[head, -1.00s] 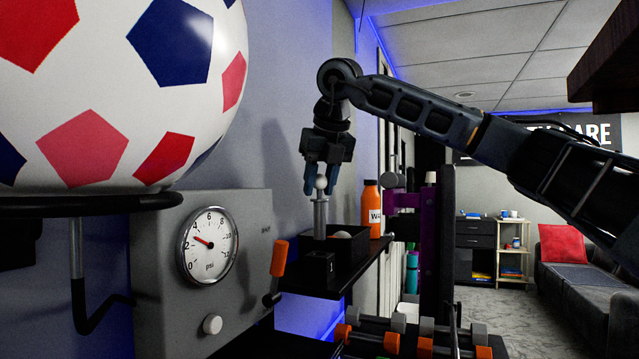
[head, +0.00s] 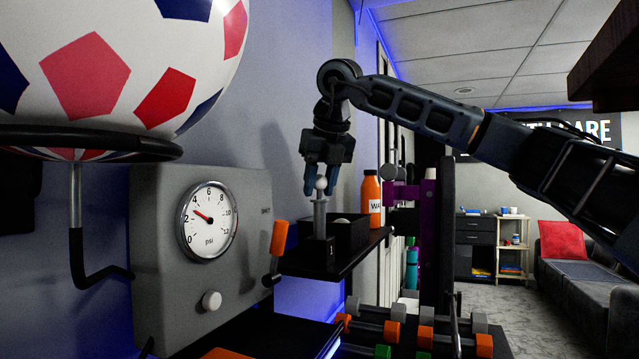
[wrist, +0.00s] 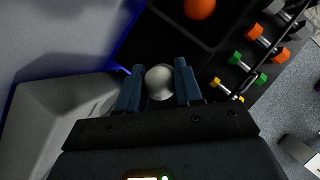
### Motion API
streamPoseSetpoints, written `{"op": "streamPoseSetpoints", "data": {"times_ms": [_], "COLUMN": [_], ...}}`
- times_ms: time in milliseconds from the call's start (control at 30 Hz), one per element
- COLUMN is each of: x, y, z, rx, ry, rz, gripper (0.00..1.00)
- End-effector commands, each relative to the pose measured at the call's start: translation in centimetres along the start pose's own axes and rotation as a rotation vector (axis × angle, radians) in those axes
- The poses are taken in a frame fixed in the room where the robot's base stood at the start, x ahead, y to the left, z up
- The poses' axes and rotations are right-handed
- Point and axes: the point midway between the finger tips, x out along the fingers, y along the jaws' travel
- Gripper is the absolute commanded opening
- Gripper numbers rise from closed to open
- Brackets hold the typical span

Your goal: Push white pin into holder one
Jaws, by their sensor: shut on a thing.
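The white pin has a pale round knob on a grey shaft (head: 320,217) and stands upright. My gripper (head: 321,191) points down, shut on the pin near its knob. In the wrist view the knob (wrist: 160,82) shows between the two blue fingers (wrist: 159,90). A small black holder block (head: 318,250) with a faint mark sits right under the pin at the front of the shelf. The shaft runs down to the block; I cannot tell how deep its lower end sits.
Behind the block, a black tray (head: 350,236) stands on the wall shelf (head: 345,262), with an orange bottle (head: 371,198) beyond. At left are a grey gauge box (head: 160,215), its orange-handled lever (head: 279,240) and a large ball (head: 110,70). Dumbbells (head: 400,330) lie below.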

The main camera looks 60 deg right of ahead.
Motion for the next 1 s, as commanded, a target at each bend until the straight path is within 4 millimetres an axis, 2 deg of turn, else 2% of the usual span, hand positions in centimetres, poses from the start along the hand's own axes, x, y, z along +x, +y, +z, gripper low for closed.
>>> {"op": "streamPoseSetpoints", "data": {"times_ms": [1000], "x": [3.0], "y": [0.0], "z": [-1.6], "rx": [0.0], "ry": [-0.002], "rz": [0.001], "gripper": [0.0]}}
